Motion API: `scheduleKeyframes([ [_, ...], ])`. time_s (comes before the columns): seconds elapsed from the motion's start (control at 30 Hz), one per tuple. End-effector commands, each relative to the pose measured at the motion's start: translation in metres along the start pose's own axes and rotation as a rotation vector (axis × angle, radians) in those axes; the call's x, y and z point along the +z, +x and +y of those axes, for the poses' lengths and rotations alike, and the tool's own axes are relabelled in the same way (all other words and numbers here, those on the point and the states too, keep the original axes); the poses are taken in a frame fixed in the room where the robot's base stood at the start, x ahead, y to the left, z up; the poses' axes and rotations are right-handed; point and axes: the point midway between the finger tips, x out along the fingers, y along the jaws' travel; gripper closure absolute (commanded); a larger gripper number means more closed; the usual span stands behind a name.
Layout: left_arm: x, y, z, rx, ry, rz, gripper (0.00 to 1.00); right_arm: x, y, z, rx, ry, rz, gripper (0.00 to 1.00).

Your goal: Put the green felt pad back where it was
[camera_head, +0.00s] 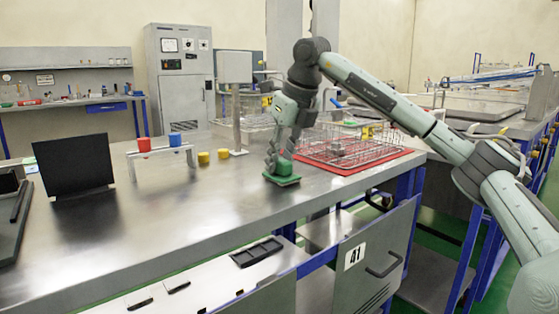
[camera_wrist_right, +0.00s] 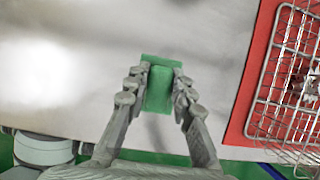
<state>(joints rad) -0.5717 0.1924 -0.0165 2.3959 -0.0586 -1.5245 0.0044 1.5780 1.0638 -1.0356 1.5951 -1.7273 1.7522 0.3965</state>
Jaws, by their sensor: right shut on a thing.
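The green felt pad (camera_head: 284,181) is a thin flat piece with a thicker green block on top, near the front edge of the steel table. My right gripper (camera_head: 282,160) points down and is shut on the pad's green block. In the right wrist view, the right gripper's fingers (camera_wrist_right: 160,88) lie on both sides of the block, and the pad (camera_wrist_right: 160,59) shows beyond the fingertips. The pad is at or just above the table top; I cannot tell whether it touches. My left gripper is not in view.
A red mat (camera_head: 385,161) with a wire basket (camera_head: 345,146) lies right of the pad. A small rack (camera_head: 161,151) holds a red cylinder (camera_head: 144,144) and a blue one (camera_head: 175,139). Two yellow pieces (camera_head: 213,156) and a black panel (camera_head: 76,164) stand left.

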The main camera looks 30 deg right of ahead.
Motion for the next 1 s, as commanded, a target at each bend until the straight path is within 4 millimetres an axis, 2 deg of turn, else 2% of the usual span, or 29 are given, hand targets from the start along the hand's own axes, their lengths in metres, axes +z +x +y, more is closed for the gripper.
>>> scheduleKeyframes([
  [0.13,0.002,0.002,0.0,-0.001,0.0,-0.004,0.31,-0.001,0.003,0.0,0.0,0.0,0.001,1.0],
  [0.17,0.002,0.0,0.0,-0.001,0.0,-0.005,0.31,-0.001,0.003,0.0,0.0,0.0,0.001,0.74],
  [0.3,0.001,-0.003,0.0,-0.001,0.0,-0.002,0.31,-0.001,0.003,0.0,0.0,0.0,0.001,0.57],
  [0.57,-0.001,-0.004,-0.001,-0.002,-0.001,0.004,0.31,-0.001,0.002,0.0,0.0,0.0,0.001,0.56],
  [0.7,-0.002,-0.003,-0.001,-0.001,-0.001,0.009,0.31,0.001,-0.005,0.0,0.0,0.0,-0.001,0.56],
  [0.77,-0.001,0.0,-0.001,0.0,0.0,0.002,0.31,0.001,-0.012,0.0,0.0,0.0,-0.001,0.56],
  [1.0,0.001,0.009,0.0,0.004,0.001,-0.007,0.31,0.002,-0.064,0.0,0.001,0.0,-0.004,0.56],
])
